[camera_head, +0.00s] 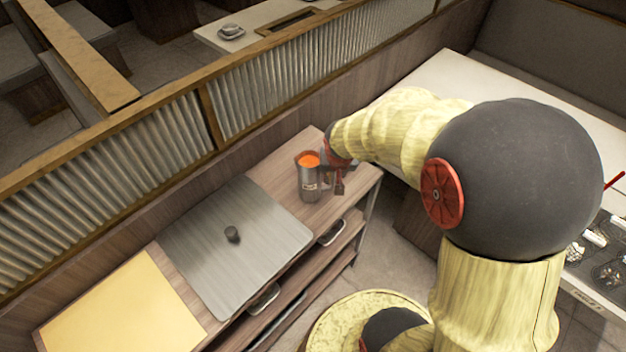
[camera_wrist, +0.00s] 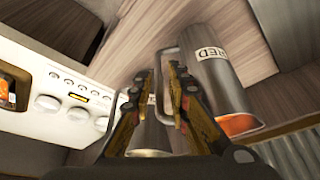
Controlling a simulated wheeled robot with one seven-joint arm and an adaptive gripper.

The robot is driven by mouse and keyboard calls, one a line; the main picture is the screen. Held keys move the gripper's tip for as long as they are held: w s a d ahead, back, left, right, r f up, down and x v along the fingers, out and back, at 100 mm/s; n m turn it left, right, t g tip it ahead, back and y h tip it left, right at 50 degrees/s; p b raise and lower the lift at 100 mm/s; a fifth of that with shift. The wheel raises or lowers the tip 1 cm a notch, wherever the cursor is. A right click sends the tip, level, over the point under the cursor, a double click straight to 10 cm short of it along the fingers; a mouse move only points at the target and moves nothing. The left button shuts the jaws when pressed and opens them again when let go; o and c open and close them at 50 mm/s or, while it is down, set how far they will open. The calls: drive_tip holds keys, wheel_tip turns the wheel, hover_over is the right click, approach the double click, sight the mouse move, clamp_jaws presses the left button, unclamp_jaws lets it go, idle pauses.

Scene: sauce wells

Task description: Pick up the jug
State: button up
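The jug (camera_head: 310,183) is a grey metal vessel holding orange-red sauce. It stands upright near the right end of the wooden counter. In the wrist view the jug (camera_wrist: 220,82) lies to the right, with a label reading "RED" and a grey handle (camera_wrist: 160,75). My gripper (camera_head: 338,182) is just right of the jug, on the handle side. In the wrist view my gripper (camera_wrist: 162,75) has its fingers apart, with the handle seeming to lie in the gap between the fingertips. Whether either finger touches it I cannot tell.
A grey metal lid panel with a dark knob (camera_head: 232,234) and a yellow board (camera_head: 125,305) lie left of the jug. A corrugated partition (camera_head: 290,75) runs behind the counter. A white panel with knobs (camera_wrist: 75,100) shows left in the wrist view.

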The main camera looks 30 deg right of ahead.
sight(334, 176)
drive_tip(key=shift+b+x, duration=0.65)
drive_tip(key=shift+x, duration=2.05)
drive_tip(key=shift+d, duration=0.2)
drive_tip(key=shift+c, duration=1.1)
clamp_jaws()
drive_tip(key=shift+r, duration=0.15)
